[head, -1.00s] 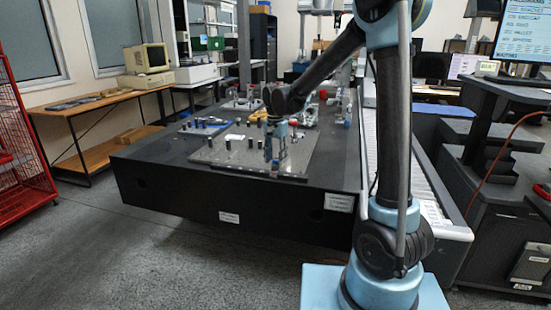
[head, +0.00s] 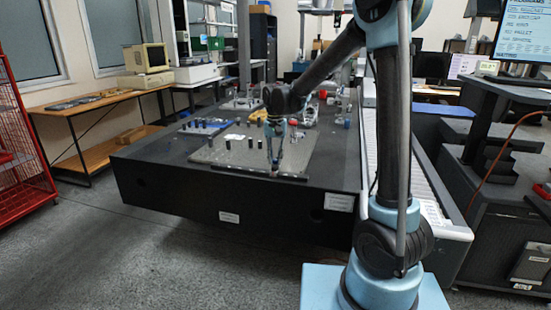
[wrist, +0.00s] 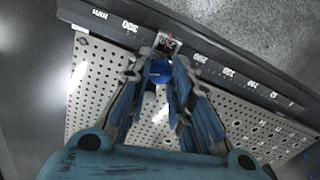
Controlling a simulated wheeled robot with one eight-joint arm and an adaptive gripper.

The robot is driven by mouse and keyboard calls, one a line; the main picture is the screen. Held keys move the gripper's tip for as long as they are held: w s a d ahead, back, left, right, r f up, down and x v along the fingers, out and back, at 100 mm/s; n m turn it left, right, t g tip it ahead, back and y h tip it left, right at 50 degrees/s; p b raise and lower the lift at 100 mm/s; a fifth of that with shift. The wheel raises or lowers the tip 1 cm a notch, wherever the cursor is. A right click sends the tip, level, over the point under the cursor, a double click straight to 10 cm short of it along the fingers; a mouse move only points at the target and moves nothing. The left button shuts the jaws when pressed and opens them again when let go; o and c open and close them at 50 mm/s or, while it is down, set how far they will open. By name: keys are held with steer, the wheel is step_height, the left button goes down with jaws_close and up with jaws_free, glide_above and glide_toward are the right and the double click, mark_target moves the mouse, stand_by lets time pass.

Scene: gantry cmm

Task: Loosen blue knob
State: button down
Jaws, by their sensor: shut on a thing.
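The blue knob (wrist: 160,70) shows in the wrist view between the fingertips of my gripper (wrist: 160,62). The fingers close on it from both sides. A small grey and red piece (wrist: 167,43) sits just beyond the knob, at the edge of the perforated plate. In the head view my gripper (head: 275,168) points down at the near edge of the perforated plate (head: 225,158). The knob is too small to make out there.
The plate lies on a black table (head: 160,165) and carries several black posts (head: 251,143). A dark rail with white numbers (wrist: 230,70) runs along the plate's edge. A wooden bench (head: 95,105) and red rack (head: 20,150) stand to the left.

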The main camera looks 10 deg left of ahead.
stand_by(0.3)
steer(key=c, duration=1.4)
jaws_free()
steer(key=shift+r, duration=0.1)
step_height(320, 180, up, 12)
steer(key=shift+f, duration=0.1)
